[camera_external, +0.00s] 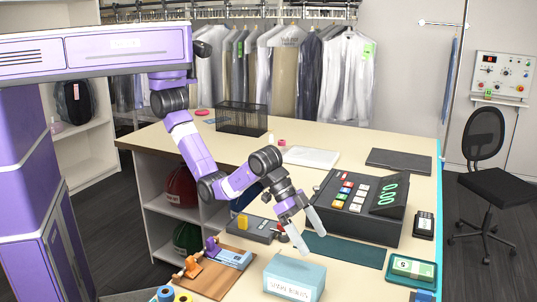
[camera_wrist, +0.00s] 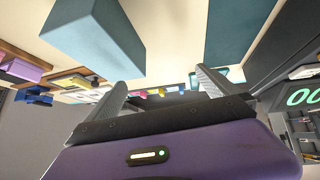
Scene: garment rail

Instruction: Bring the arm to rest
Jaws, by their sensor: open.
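My arm reaches down from the purple column on the left in the external view. My gripper (camera_external: 311,230) hangs above the counter, with its two pale fingers apart and nothing between them. It is above and behind a light blue box (camera_external: 294,278) and left of a dark console with colored buttons (camera_external: 355,205). In the wrist view, my gripper (camera_wrist: 160,88) shows both fingers spread with an empty gap. The light blue box (camera_wrist: 95,40) shows at the upper left there, apart from the fingers.
The counter (camera_external: 230,145) holds a black wire basket (camera_external: 241,118), a white tray (camera_external: 311,157), a dark green mat (camera_external: 345,250) and a wooden board (camera_external: 204,275). Garments (camera_external: 295,75) hang on a rail behind. A black chair (camera_external: 485,150) stands at the right.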

